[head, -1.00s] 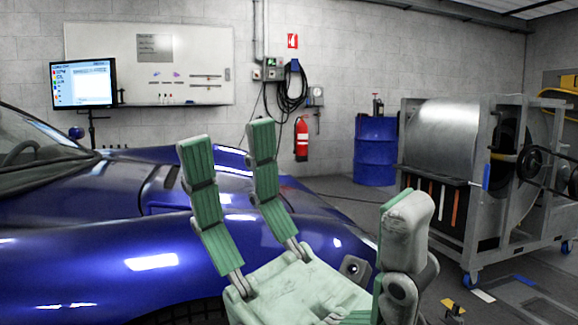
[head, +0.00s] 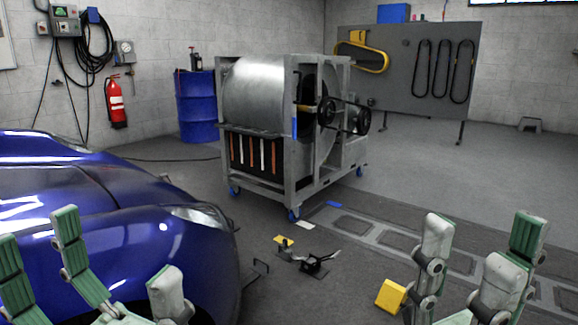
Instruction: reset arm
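My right gripper (head: 487,245) is at the lower right of the head view. Its grey and green fingers point up and stand apart, with nothing between them. My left gripper (head: 108,258) is at the lower left, in front of the blue car (head: 80,205). Its fingers with green pads are also spread and hold nothing. The lower parts of both grippers are cut off by the picture's bottom edge. Neither gripper visibly touches anything.
A yellow block (head: 391,296) appears beside my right gripper. Small black hardware (head: 315,263) lies on the floor. A blue drum (head: 196,105) and grey tool panel (head: 405,75) stand behind.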

